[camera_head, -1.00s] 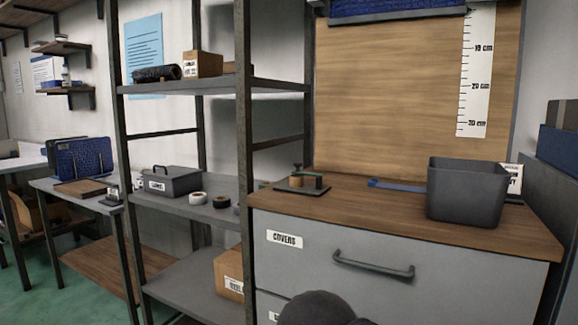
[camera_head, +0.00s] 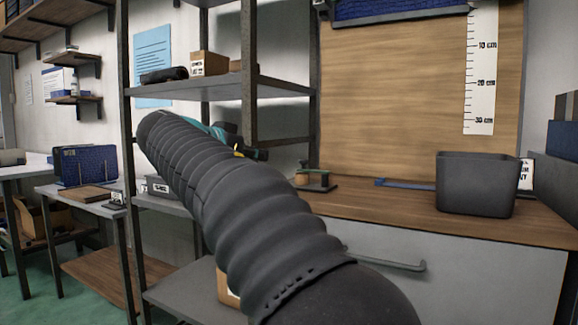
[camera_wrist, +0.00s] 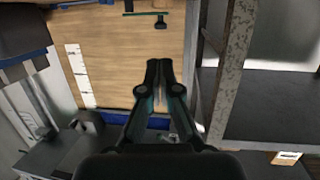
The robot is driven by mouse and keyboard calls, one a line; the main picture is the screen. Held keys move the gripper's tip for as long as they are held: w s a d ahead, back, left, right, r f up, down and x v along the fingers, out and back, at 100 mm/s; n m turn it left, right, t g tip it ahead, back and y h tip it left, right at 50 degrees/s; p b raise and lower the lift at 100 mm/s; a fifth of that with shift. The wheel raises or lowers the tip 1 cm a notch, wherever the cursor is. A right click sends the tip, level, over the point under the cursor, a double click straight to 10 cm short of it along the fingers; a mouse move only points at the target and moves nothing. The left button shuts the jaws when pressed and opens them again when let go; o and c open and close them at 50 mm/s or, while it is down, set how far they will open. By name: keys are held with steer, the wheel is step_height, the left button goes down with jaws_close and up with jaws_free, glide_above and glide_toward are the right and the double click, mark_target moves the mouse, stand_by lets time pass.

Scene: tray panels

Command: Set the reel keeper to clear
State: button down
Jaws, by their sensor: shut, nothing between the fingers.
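A small fixture, probably the reel keeper (camera_head: 318,187), stands on the wooden cabinet top in the head view. It has a dark base plate, a tan round block and a green bar on a post. No setting can be read on it. A green bar and dark post, perhaps the same fixture (camera_wrist: 160,20), show at the top of the wrist view, which looks upside down. My gripper (camera_head: 264,155) is to the left of the fixture in the head view, apart from it. In the wrist view my gripper (camera_wrist: 159,66) has its fingers together, empty.
A grey bin (camera_head: 476,185) and a blue strip (camera_head: 400,183) are on the cabinet top to the right. My arm hides much of the cabinet front and lower shelves.

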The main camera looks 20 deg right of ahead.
mark_target(301, 161)
steer(key=shift+r, duration=0.15)
steer(key=shift+w, duration=0.1)
steer(key=p+x, duration=0.1)
steer(key=x, duration=1.3)
steer(key=shift+r, duration=0.2)
